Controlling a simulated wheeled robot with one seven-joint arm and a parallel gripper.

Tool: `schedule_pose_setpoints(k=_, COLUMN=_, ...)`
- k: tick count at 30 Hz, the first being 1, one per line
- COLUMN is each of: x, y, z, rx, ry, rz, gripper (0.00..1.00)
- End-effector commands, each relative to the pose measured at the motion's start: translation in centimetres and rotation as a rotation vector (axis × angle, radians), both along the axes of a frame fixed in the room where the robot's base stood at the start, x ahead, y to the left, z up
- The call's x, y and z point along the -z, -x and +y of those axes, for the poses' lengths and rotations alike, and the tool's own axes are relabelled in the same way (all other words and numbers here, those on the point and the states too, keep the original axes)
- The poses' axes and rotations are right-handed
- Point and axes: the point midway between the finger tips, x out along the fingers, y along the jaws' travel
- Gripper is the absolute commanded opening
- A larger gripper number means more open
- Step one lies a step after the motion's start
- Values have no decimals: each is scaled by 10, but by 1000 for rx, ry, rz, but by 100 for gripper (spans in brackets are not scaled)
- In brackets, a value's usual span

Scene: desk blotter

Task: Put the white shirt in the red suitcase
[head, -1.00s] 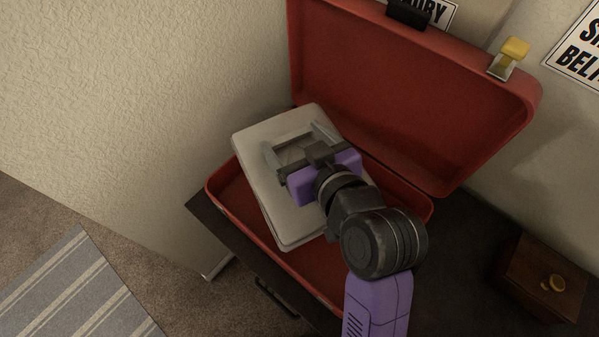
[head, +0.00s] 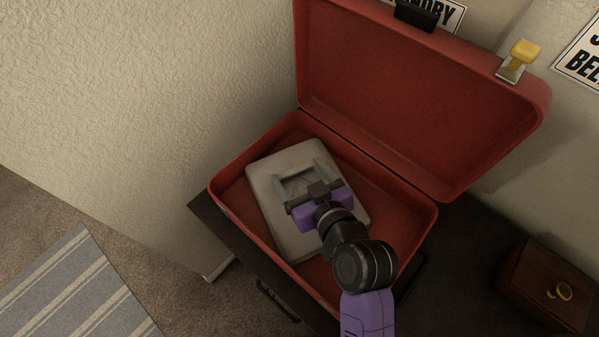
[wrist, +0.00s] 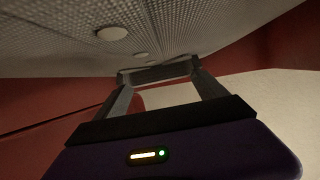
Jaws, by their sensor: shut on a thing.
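The white shirt (head: 268,193) is a folded, pale grey-white rectangle. In the head view it lies within the outline of the open red suitcase (head: 226,196), slightly turned against the suitcase walls. My gripper (head: 300,171) is over the shirt's middle, its fingers shut on the shirt. In the wrist view the shirt's woven cloth and round buttons (wrist: 115,34) fill the top, close to the gripper fingers (wrist: 158,75). Red suitcase wall shows beside and below the cloth. Whether the shirt touches the suitcase floor is hidden.
The suitcase lid (head: 415,95) stands open at the back, with a yellow latch (head: 523,53). The suitcase rests on a dark table beside a textured wall (head: 130,90). A wooden box (head: 545,290) with a gold ring-like item is at right. A striped rug (head: 75,290) lies on the floor.

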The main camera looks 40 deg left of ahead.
Motion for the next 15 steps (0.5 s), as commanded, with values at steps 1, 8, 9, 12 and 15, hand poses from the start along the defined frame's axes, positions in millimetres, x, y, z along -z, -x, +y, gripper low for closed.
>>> schedule_pose_setpoints(k=1, x=-1, y=0, z=0, rx=0, ry=-2, rz=-1, gripper=31)
schedule_pose_setpoints(k=8, x=1, y=0, z=0, rx=0, ry=0, rz=0, gripper=99)
schedule_pose_setpoints(k=9, x=1, y=0, z=0, rx=0, ry=0, rz=0, gripper=100)
schedule_pose_setpoints(k=12, x=1, y=0, z=0, rx=0, ry=0, rz=0, gripper=100)
schedule_pose_setpoints(k=15, x=1, y=0, z=0, rx=0, ry=0, rz=0, gripper=100)
